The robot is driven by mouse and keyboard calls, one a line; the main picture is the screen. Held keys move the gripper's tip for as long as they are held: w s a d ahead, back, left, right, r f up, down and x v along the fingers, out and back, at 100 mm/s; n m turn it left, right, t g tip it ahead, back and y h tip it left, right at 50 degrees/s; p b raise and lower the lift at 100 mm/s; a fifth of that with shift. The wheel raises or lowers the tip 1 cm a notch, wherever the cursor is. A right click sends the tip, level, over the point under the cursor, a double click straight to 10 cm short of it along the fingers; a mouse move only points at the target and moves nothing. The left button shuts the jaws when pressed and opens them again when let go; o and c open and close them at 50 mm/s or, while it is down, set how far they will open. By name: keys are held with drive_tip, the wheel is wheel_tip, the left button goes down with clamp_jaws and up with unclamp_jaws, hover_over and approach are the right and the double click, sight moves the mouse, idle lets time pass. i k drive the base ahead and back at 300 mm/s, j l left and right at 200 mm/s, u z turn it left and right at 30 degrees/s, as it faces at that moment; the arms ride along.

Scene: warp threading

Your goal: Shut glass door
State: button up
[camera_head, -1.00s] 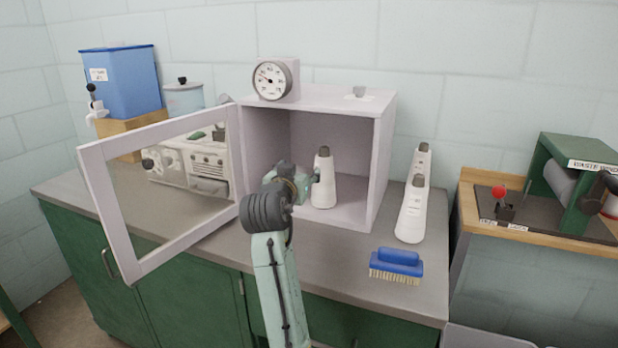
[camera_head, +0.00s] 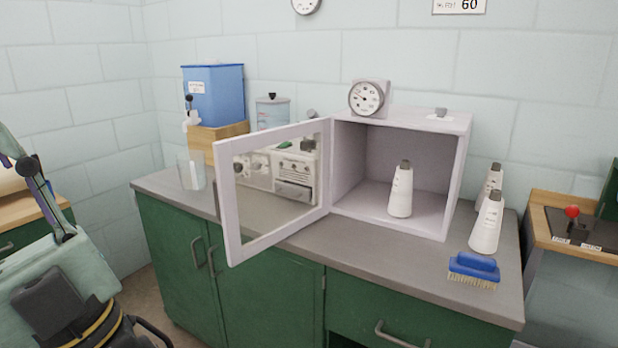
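The glass door (camera_head: 228,206) is a pale frame with a clear pane. It stands wide open, swung out to the left from the left front edge of the pale cabinet (camera_head: 452,190). Its free edge is toward the front of the counter. A white bottle (camera_head: 401,190) with a grey cap stands upright inside the cabinet, apart from the door. I cannot make out my gripper in the current view.
Two white bottles (camera_head: 486,224) and a blue brush (camera_head: 473,268) are on the grey counter (camera_head: 375,248) right of the cabinet. A round gauge (camera_head: 367,98) sits on top. A clear beaker (camera_head: 191,170) and blue tank (camera_head: 215,95) are at the left. The counter before the cabinet opening is clear.

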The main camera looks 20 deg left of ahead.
sight(224, 184)
drive_tip(key=j+z, duration=0.45)
drive_tip(key=i+j+z, duration=0.1)
drive_tip(key=j+z, duration=0.5)
drive_tip(key=j, duration=0.25)
drive_tip(key=k+j+z, duration=0.15)
drive_tip(key=j, duration=0.25)
drive_tip(key=j+z, duration=0.1)
drive_tip(key=j, duration=0.25)
drive_tip(key=k+j, duration=0.1)
drive_tip(key=j, duration=0.3)
drive_tip(key=k+j, duration=0.1)
drive_tip(key=j, duration=0.25)
drive_tip(key=k+j, duration=0.1)
drive_tip(key=j, duration=0.3)
drive_tip(key=k+j+z, duration=0.1)
drive_tip(key=j, duration=0.3)
drive_tip(key=k+j, duration=0.1)
drive_tip(key=j, duration=0.3)
drive_tip(key=k+j, duration=0.1)
drive_tip(key=j, duration=0.25)
drive_tip(key=k+j+z, duration=0.25)
drive_tip(key=k+j, duration=0.15)
drive_tip(key=k, duration=0.1)
